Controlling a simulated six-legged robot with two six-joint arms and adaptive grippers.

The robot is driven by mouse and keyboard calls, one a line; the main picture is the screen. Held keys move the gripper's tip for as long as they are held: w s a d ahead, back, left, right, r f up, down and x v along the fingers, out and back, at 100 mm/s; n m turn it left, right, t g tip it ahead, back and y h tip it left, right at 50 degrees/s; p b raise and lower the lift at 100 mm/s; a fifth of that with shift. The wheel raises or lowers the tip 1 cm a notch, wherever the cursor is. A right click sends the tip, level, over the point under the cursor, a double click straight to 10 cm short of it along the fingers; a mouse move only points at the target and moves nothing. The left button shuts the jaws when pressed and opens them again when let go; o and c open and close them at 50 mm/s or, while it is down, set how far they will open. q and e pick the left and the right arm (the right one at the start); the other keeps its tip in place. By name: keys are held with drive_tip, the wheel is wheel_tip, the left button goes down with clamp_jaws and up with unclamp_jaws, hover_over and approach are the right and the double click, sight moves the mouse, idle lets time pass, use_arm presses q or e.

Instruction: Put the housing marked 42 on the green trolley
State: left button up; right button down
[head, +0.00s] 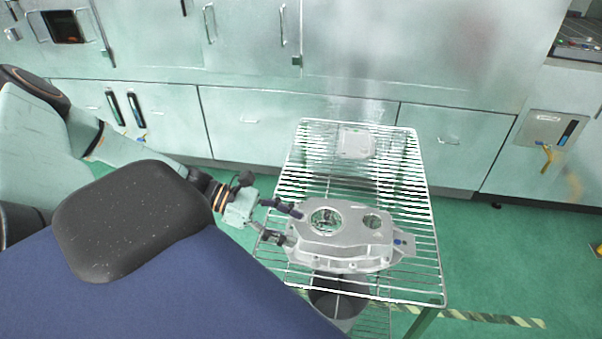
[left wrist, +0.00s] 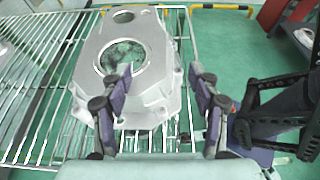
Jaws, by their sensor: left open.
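A grey aluminium housing (head: 345,246) with a large round opening and a smaller one lies on a wire rack (head: 432,262). In the left wrist view the housing (left wrist: 152,62) fills the upper left. No number is legible on it. My left gripper (head: 291,227) is open at the housing's left end. In the left wrist view one finger of the gripper (left wrist: 163,92) overlaps the housing and the other is beside its edge. I cannot tell whether they touch it. My right gripper is not in view. I cannot identify a green trolley; a green leg shows under the rack.
A smaller pale casting (head: 356,142) lies at the rack's far end. A dark round bin (head: 337,300) shows beneath the rack. Metal cabinets (head: 300,125) stand behind. Green floor (head: 500,260) is open to the right, with a striped tape line (head: 490,318).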

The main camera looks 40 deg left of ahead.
use_arm(q)
drive_tip(key=p+v, duration=0.2)
drive_tip(key=v, duration=0.1)
drive_tip(key=shift+s+a+r, duration=0.1)
drive_tip(key=shift+s+a, duration=0.05)
drive_tip(key=shift+a, duration=0.1)
idle(1.6)
